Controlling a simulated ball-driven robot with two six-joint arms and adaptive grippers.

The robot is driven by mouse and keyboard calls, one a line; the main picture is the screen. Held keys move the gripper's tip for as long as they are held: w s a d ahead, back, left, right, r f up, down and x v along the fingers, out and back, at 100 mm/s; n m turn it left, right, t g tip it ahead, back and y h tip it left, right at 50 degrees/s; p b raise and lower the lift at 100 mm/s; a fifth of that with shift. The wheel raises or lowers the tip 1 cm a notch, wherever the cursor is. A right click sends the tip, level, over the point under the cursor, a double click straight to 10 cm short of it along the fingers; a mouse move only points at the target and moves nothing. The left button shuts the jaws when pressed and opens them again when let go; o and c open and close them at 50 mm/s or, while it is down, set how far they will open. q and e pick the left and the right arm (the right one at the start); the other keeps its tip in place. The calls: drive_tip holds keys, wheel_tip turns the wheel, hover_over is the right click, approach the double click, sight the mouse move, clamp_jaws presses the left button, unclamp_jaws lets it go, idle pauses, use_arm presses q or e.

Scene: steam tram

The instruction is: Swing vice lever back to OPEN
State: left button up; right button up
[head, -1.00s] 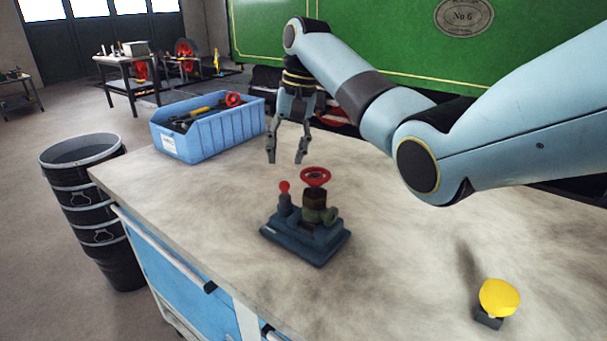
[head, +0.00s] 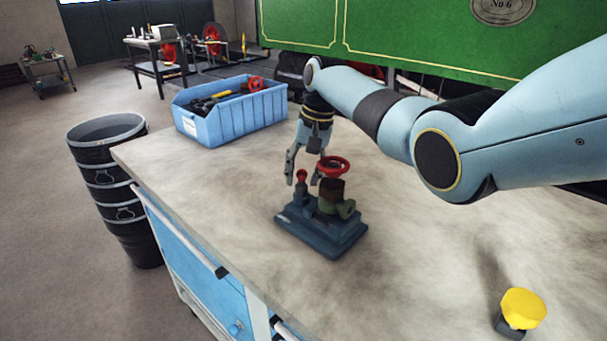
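The vice (head: 322,232) is a dark blue block on the workbench top. It carries a part with a red handwheel (head: 333,167) on top. A short upright lever with a red knob (head: 301,176) stands at its left side. My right gripper (head: 302,180) is open, pointing down, just behind the lever and the handwheel. One finger shows left of the knob, the other is partly hidden by the handwheel. I cannot tell whether a finger touches the lever. My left gripper is not in view.
A blue bin (head: 231,120) with tools and a red wheel stands at the bench's back left. A yellow mushroom-shaped button (head: 523,308) sits at the front right. The workbench (head: 420,255) is otherwise clear. A black barrel (head: 112,180) stands on the floor left.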

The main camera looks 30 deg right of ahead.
clamp_jaws()
idle(0.3)
